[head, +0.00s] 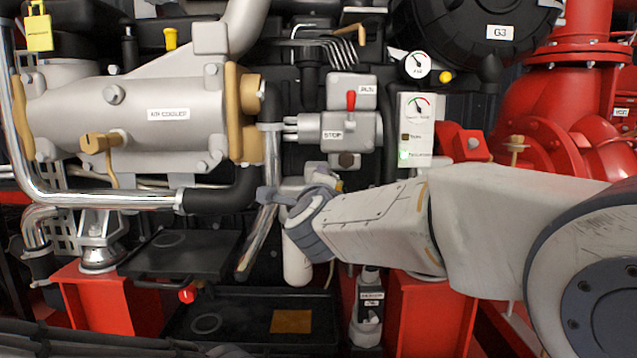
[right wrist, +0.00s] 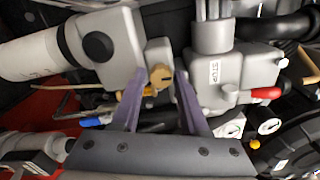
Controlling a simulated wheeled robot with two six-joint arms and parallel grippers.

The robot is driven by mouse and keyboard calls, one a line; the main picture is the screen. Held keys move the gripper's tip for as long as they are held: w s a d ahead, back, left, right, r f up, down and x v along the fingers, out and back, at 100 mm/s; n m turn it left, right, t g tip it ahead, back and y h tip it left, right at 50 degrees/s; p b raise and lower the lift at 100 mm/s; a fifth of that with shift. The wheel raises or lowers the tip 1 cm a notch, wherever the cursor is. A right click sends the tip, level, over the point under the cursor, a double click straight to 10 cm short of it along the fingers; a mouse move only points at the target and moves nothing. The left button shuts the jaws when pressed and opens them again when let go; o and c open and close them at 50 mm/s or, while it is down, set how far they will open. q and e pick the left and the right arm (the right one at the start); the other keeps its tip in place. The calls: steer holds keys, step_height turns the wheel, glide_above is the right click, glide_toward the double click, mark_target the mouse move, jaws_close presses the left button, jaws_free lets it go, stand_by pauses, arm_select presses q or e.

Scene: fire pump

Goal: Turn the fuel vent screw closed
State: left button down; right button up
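The likely fuel vent screw is a small brass screw (right wrist: 160,77) on the grey filter head (right wrist: 126,45), with the white filter cylinder (right wrist: 38,55) attached. My right gripper (right wrist: 162,88) is open, with its two purple-grey fingers apart and the brass screw showing between their tips. I cannot tell whether either finger touches it. In the head view my right gripper (head: 268,196) reaches in from the right, just above the white filter cylinder (head: 297,258). The screw cannot be made out there. My left gripper is not in view.
The grey STOP box (head: 338,132) with its red lever (head: 351,100) sits just above my right wrist. A chrome pipe (head: 262,225) stands close to the left of the filter. A gauge panel (head: 416,130) is to the right. Black trays (head: 180,254) lie lower left.

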steer(key=shift+o, duration=0.5)
steer(key=s+p, duration=0.2)
steer(key=s, duration=0.8)
steer(key=shift+s, duration=0.25)
